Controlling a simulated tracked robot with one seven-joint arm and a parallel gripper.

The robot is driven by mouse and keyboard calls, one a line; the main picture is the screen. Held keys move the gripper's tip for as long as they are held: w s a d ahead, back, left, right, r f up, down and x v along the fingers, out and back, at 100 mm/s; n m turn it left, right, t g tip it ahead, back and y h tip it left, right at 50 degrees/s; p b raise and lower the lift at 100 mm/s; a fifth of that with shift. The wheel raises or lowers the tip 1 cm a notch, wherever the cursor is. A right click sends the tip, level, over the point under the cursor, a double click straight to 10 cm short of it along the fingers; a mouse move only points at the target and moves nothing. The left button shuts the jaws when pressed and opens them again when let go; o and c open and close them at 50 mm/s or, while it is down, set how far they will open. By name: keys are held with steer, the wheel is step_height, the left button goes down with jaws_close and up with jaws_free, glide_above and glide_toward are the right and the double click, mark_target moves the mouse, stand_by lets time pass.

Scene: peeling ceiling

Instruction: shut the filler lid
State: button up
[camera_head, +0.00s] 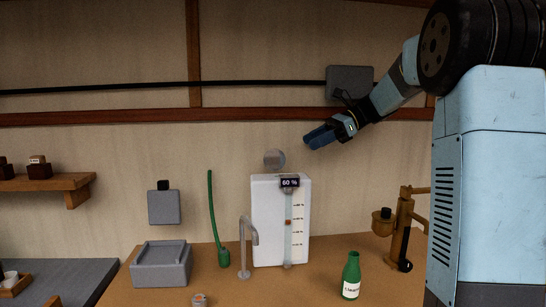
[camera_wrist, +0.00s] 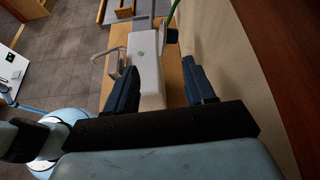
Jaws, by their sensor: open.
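The white filler tank (camera_head: 265,222) stands on the wooden counter, with a dark "60 %" display and a level scale on its front.
A curved grey tap (camera_head: 242,250) stands left of the tank, beside a green hose fitting (camera_head: 224,258) and a grey basin (camera_head: 162,263). A green bottle (camera_head: 351,277) and a brown stand (camera_head: 402,230) are at the right. The wall is close behind the tank.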

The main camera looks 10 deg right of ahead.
mark_target(276, 154)
steer(key=shift+m+y, duration=0.4)
steer(key=x, duration=0.4)
steer(key=w+x, duration=0.1)
steer(key=x, duration=0.3)
steer(key=w+x, duration=0.1)
steer(key=x, duration=0.3)
steer(key=shift+a, duration=0.35)
steer(key=shift+c, duration=0.5)
steer(key=shift+r, duration=0.1)
steer(key=c, duration=0.8)
